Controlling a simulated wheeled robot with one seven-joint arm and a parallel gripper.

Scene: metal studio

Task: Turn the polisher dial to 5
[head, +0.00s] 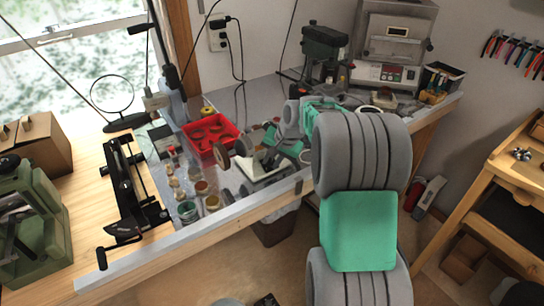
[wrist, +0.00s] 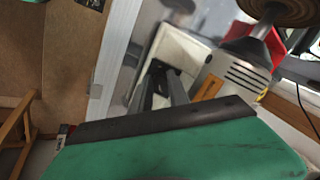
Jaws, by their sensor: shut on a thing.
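The polisher is a small bench machine with a pale base and a grey motor. In the head view its pale base (head: 266,172) stands on the bench, partly behind my arm. In the wrist view its vented motor body (wrist: 240,72) and a brown wheel (wrist: 280,8) are at the upper right. My gripper (wrist: 160,80) is at the front of the pale base (wrist: 182,48), its dark fingers shut on the dial. The fingers hide the dial, so its number cannot be read. In the head view my gripper (head: 266,158) is small and partly hidden.
A red tray (head: 211,137) sits behind the polisher on the metal bench. Several small jars (head: 187,211) stand to its left. A black clamp-like tool (head: 130,190) is farther left.

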